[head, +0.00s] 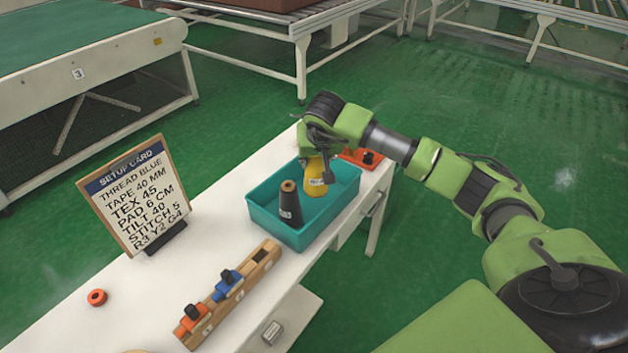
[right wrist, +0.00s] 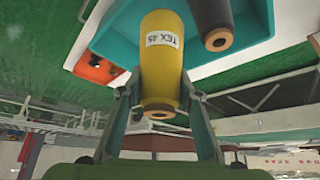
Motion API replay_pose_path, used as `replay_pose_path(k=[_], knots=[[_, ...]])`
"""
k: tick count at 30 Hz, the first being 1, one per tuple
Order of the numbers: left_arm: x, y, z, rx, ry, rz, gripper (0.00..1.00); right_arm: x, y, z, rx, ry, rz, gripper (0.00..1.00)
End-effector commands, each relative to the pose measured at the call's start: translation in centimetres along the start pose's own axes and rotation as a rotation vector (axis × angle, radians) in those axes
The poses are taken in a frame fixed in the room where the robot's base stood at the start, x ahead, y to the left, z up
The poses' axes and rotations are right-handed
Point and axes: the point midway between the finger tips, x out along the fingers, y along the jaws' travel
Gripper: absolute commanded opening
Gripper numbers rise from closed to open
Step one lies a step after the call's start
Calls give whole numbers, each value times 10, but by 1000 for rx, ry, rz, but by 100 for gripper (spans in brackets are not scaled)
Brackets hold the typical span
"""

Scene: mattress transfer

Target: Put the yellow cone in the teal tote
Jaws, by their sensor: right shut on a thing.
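The yellow cone (head: 315,178) is in my right gripper (head: 318,157), over the far right part of the teal tote (head: 267,220). In the right wrist view the yellow cone (right wrist: 163,65) stands between the two fingers of the right gripper (right wrist: 158,108), its label reading TEX 45. Whether its base touches the tote floor I cannot tell. A black cone (head: 290,207) stands in the near left part of the tote, beside the yellow one. My left gripper is not in view.
An orange item (head: 362,158) lies on the white table (head: 200,255) behind the tote. A wooden rack (head: 240,297) with blue and orange pieces is in front. A setup card (head: 132,197) stands at left, near an orange ring (head: 97,297).

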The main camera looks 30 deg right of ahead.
Motion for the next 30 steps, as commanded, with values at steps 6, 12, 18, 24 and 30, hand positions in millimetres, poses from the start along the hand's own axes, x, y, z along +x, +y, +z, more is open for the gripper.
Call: replay_pose_path(k=[6,12,18,24,30], knots=[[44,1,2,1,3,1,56,59,2,-9,3,0,-2,0],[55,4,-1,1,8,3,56,75,3,-16,0,2,-2,0],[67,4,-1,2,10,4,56,90,4,-16,1,0,-2,0],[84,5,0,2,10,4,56,112,4,-2,0,0,-3,0],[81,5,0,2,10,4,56,110,4,-4,-1,1,-1,0]])
